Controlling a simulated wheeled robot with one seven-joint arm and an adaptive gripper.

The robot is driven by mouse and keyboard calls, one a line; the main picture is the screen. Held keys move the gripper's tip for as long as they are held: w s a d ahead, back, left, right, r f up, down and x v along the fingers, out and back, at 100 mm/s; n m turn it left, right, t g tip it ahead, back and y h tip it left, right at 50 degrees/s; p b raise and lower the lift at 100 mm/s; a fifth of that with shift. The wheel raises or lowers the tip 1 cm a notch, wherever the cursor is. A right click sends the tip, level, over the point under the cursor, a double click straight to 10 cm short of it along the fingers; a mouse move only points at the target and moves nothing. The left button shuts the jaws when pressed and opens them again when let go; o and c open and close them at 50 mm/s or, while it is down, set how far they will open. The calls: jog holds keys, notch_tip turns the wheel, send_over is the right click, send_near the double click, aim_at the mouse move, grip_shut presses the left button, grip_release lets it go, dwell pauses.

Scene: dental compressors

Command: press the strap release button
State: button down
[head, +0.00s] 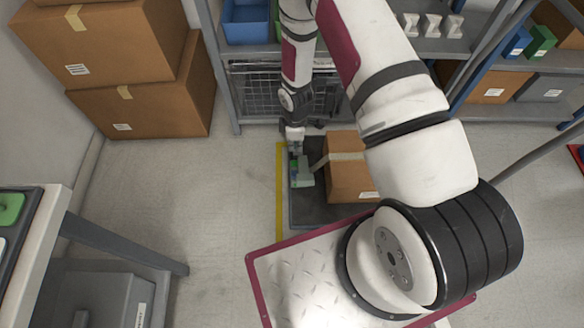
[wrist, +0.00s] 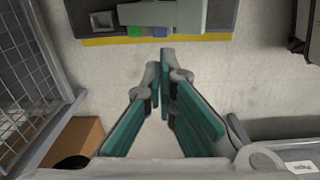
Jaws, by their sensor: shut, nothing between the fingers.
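A grey-green strap device (head: 304,170) sits near the left edge of a dark platform (head: 302,212), beside a strapped carton (head: 350,170). In the wrist view the device (wrist: 160,13) lies at the top, past my fingertips. A green square (wrist: 135,31) and a blue square (wrist: 160,32) show on its near side; I cannot tell which is the strap release button. My gripper (wrist: 160,62) is shut and empty, its fingertips apart from both squares in the picture. In the head view my gripper (head: 296,148) is small and close to the device, partly covering it.
A yellow strip (head: 279,190) edges the platform. A wire mesh basket (wrist: 20,75) and shelving stand close by. Large cartons (head: 135,105) are stacked at the left. A workbench (head: 50,215) is at lower left. The floor (head: 190,190) between is clear.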

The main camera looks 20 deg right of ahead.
aim_at(294, 175)
notch_tip(294, 175, down, 4)
jog(key=shift+s+a+r+n, duration=0.1)
jog(key=shift+s+n, duration=0.05)
jog(key=shift+n, duration=0.15)
notch_tip(294, 175, down, 14)
jog(key=b, duration=0.4)
jog(key=shift+b, duration=0.4)
